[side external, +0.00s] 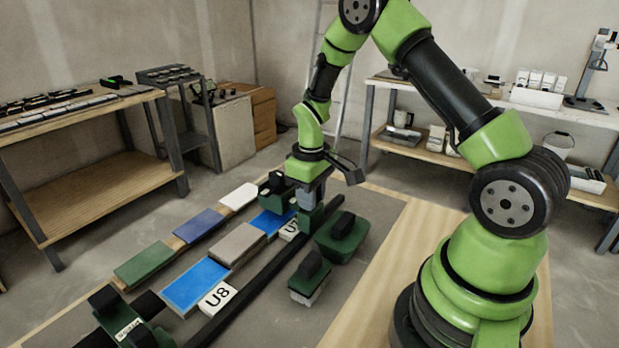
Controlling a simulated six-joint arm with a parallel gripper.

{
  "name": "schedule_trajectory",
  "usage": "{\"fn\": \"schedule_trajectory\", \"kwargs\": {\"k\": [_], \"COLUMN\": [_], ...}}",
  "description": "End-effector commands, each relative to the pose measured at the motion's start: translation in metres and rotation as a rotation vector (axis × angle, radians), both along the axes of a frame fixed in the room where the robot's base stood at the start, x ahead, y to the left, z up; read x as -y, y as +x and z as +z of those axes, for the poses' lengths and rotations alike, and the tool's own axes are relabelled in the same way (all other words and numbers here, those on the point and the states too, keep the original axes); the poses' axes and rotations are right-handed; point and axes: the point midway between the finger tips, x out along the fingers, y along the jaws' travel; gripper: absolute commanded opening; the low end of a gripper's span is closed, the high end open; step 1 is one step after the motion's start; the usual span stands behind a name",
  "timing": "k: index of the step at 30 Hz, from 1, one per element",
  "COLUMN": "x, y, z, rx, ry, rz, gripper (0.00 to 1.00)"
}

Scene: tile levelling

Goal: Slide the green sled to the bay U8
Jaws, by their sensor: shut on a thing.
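My gripper (312,187) points down at the far end of the black rail (262,280) and is shut on the green sled (310,218). The sled is seen only in part below the gripper, beside a bright blue bay (270,222) whose label is partly hidden. Bay U8 is a bright blue rectangle (194,286) nearer the camera, with a white plate (217,297) reading U8 beside it. The sled is well up the rail from U8.
A grey tile (238,244) lies between the blue bays. Green (143,263), dark blue (199,226) and white (239,196) tiles line the left row. A green float (341,238) and brush (309,279) stand right of the rail. A dark green device (127,325) sits at the near end.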

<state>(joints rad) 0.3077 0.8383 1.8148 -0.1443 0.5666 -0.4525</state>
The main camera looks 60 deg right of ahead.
Motion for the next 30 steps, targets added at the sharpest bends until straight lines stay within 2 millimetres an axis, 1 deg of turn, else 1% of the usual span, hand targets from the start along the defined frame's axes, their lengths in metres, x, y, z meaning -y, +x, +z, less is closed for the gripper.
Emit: {"fn": "schedule_trajectory", "kwargs": {"k": [3, 30], "x": [-0.012, -0.097], "y": [0.001, 0.001], "z": [0.001, 0.001], "rx": [0.003, 0.004], "ry": [0.000, 0.000], "rz": [0.004, 0.005], "gripper": [0.03, 0.03]}}
